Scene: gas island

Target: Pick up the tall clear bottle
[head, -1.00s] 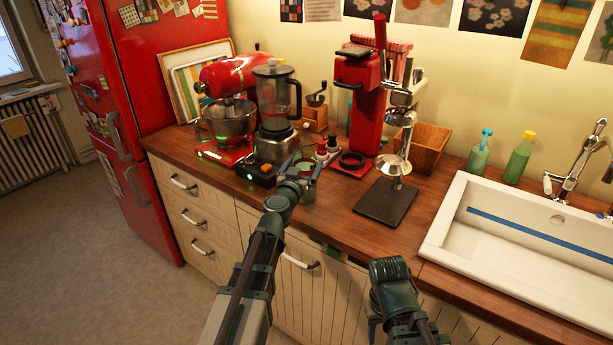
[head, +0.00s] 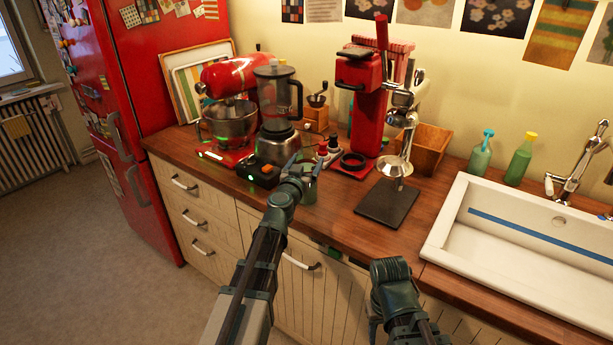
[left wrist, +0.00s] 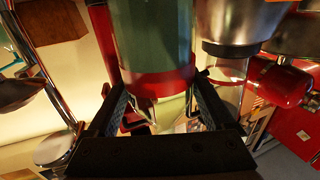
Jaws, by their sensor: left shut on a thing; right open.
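The tall clear bottle (head: 309,190) stands near the front of the wooden counter, partly behind my left gripper. It looks see-through with a greenish tint. My left gripper (head: 302,167) comes in low from the front and is shut on it. In the left wrist view, the bottle (left wrist: 155,45) fills the space between the two dark fingers (left wrist: 160,95), with red showing across it. My right gripper (head: 374,307) is low in front of the cabinets, away from the bottle; its jaws are mostly hidden behind its own wrist.
A black box with an orange switch (head: 262,170) and a blender (head: 277,110) stand left of the bottle. A red press (head: 365,100) and a dark mat (head: 387,203) are to the right. A white sink (head: 450,215) is further right. Counter in front of the mat is bare.

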